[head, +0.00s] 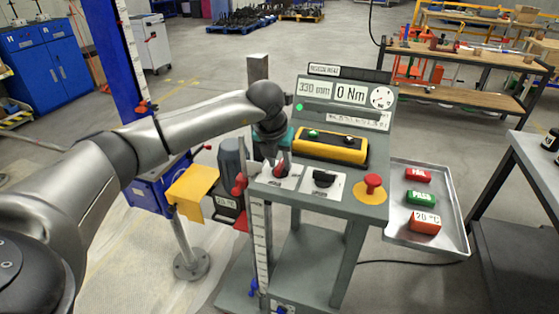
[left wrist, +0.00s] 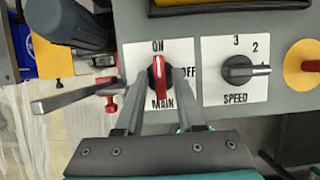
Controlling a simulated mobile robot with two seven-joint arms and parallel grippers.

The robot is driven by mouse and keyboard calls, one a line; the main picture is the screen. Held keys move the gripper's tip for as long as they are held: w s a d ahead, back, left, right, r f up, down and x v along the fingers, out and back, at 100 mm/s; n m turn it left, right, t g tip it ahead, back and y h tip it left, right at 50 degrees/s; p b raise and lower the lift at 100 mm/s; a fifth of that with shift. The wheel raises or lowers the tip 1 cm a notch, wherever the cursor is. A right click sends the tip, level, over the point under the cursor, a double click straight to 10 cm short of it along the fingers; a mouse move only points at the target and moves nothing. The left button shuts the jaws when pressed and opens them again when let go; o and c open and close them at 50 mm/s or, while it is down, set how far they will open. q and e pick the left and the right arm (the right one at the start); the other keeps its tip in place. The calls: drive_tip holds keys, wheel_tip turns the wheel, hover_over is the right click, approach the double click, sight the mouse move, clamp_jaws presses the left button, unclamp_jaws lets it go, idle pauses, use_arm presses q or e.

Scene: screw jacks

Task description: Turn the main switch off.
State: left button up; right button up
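The main switch (left wrist: 159,78) has a red handle on a black base, on a white plate marked ON at the top, OFF at the right and MAIN below. Its handle stands vertical, in line with ON. It also shows in the head view (head: 282,171) on the grey panel. My left gripper (head: 274,157) is over the panel at this switch. In the left wrist view its two fingers stand apart on either side of the handle, with a gap on each side. Whether the fingertips reach down to the plate is unclear. My right gripper is out of view.
The black speed switch (left wrist: 238,69) is just right of the main switch. A red mushroom button (head: 373,182) on yellow stands further right. A yellow button box (head: 330,147) lies behind the switches. A metal tray (head: 447,178) with labelled blocks is at the right.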

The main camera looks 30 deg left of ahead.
use_arm(q)
clamp_jaws()
drive_tip(key=shift+a+m, duration=0.1)
drive_tip(key=shift+m, duration=0.2)
idle(0.3)
drive_tip(key=m+h+b, duration=0.1)
drive_tip(key=m, duration=0.2)
drive_tip(key=shift+a+m+h, duration=0.1)
drive_tip(key=shift+m+h, duration=0.2)
drive_tip(key=m+h, duration=0.1)
drive_tip(key=m, duration=0.2)
drive_tip(key=m+h, duration=0.1)
drive_tip(key=m, duration=0.2)
drive_tip(key=shift+w+a+r+g, duration=0.1)
drive_tip(key=shift+w+g, duration=0.05)
drive_tip(key=shift+g, duration=0.15)
drive_tip(key=m+g+h, duration=0.1)
drive_tip(key=m, duration=0.2)
drive_tip(key=shift+w+m+b, duration=0.1)
drive_tip(key=shift+m+b, duration=0.3)
drive_tip(key=shift+a+m+g+h+b, duration=0.1)
drive_tip(key=shift+m+g+h+b, duration=0.45)
drive_tip(key=shift+m, duration=1.35)
drive_tip(key=shift+g, duration=0.25)
